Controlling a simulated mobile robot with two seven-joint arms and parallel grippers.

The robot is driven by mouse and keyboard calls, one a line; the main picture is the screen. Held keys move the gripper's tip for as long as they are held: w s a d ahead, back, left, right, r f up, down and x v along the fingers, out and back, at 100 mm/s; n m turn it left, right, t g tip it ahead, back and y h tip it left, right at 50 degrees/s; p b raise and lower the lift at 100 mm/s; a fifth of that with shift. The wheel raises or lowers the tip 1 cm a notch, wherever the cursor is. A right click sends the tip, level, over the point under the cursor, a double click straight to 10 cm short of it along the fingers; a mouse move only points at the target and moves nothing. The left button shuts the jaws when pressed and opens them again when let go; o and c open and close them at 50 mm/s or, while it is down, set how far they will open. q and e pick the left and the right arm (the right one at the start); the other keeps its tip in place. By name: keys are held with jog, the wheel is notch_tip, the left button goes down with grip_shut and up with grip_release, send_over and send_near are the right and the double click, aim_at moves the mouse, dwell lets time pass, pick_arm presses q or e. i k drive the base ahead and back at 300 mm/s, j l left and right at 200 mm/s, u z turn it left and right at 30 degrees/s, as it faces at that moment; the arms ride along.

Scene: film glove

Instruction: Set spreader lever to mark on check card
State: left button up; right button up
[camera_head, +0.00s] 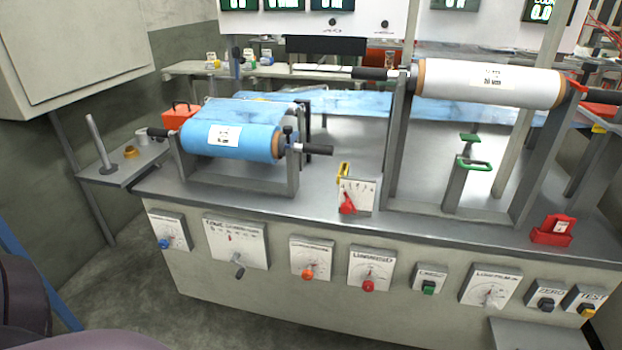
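A small upright white scale plate (361,193) with a red lever (347,204) stands on the machine top, a yellow piece at its upper left. A grey lever (239,271) hangs on a front panel plate (236,240) with a scale. The labels are too blurred to tell which one is the spreader lever. Neither of my grippers is in view.
A blue film roll (210,141) and a raised white roll (490,83) sit on metal frames. The front panel carries several knobs, including orange (307,274), red (368,286) and green (429,287). A side shelf (115,175) with a peg is at left.

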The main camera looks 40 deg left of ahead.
aim_at(345, 208)
jog(key=u, duration=1)
